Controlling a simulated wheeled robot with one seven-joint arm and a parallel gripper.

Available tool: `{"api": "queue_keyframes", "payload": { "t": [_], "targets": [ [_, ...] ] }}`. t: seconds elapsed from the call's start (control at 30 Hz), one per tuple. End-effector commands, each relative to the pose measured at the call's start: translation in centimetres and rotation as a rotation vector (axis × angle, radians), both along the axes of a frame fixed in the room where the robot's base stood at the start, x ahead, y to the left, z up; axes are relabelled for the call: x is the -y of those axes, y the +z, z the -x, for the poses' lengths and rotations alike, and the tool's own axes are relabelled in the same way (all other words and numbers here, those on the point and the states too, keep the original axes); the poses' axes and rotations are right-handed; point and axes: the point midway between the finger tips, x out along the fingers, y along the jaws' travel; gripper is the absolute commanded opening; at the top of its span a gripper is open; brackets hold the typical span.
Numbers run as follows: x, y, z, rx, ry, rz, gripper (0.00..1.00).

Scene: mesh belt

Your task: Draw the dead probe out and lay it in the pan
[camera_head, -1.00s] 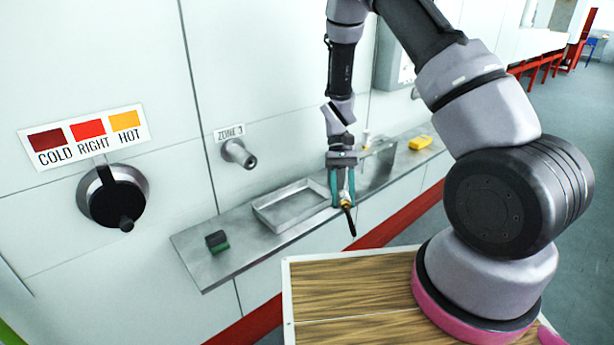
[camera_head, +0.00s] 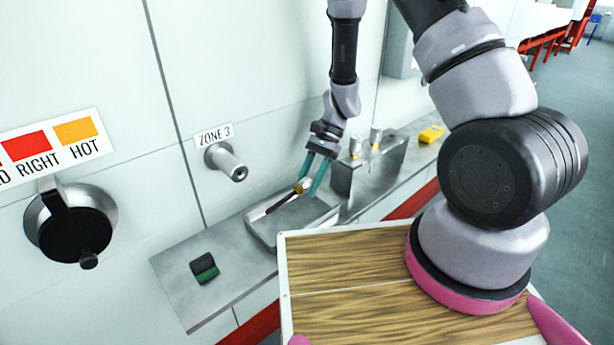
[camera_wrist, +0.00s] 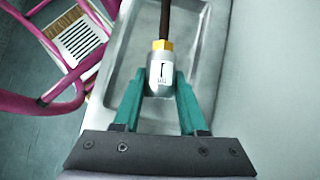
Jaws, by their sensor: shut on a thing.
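The probe (camera_head: 283,200) has a dark rod, a brass nut and a pale head with a small label. My gripper (camera_head: 310,184) has teal fingers shut on the probe's head, which shows clearly in the wrist view (camera_wrist: 160,75). The rod points down and to the left in the head view. The grey metal pan (camera_head: 262,232) sits on the wall shelf, and the probe is over it. It also shows behind the probe in the wrist view (camera_wrist: 126,65). I cannot tell whether the rod touches the pan. The ZONE 3 port (camera_head: 225,161) in the wall has nothing in it.
A metal stand (camera_head: 362,180) with two upright pale-headed probes is right of the pan. A yellow item (camera_head: 431,133) lies farther right. A black and green block (camera_head: 204,268) lies left on the shelf (camera_head: 180,290). A round black dial (camera_head: 74,232) is on the wall.

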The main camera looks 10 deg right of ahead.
Motion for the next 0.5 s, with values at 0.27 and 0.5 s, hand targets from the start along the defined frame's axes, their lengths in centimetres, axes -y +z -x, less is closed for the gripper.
{"api": "queue_keyframes", "payload": {
  "t": [0.27, 0.5],
  "targets": [
    [0.0, -2.4, 0.1, -0.004, 0.001, 0.001, 0.00],
    [0.0, -4.0, 0.0, -0.001, 0.002, 0.000, 0.00]
  ]
}}
